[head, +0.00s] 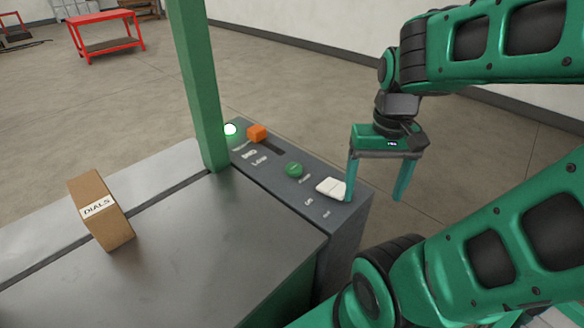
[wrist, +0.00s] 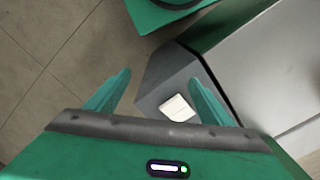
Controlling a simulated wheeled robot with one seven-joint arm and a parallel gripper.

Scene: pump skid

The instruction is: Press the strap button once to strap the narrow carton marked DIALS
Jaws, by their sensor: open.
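The narrow carton marked DIALS (head: 114,222) stands on the grey machine top (head: 215,255), left of the green post (head: 197,85). The dark control panel (head: 318,211) runs along the machine's right side. It bears a round green button (head: 294,170) and a white rocker (head: 328,185); I cannot tell from the small labels which is the strap button. My gripper (head: 375,198) points down, open and empty, at the panel's right end. Its left finger overlaps the rocker's right edge in the head view; contact is unclear. In the wrist view the rocker (wrist: 176,107) shows between the fingers, nearer the right one.
An orange knob (head: 257,133) sits in a slot on the panel, beside a lit pale green lamp (head: 230,129). The green post rises beside the lamp. A red table (head: 105,33) stands far back. The floor right of the machine is clear.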

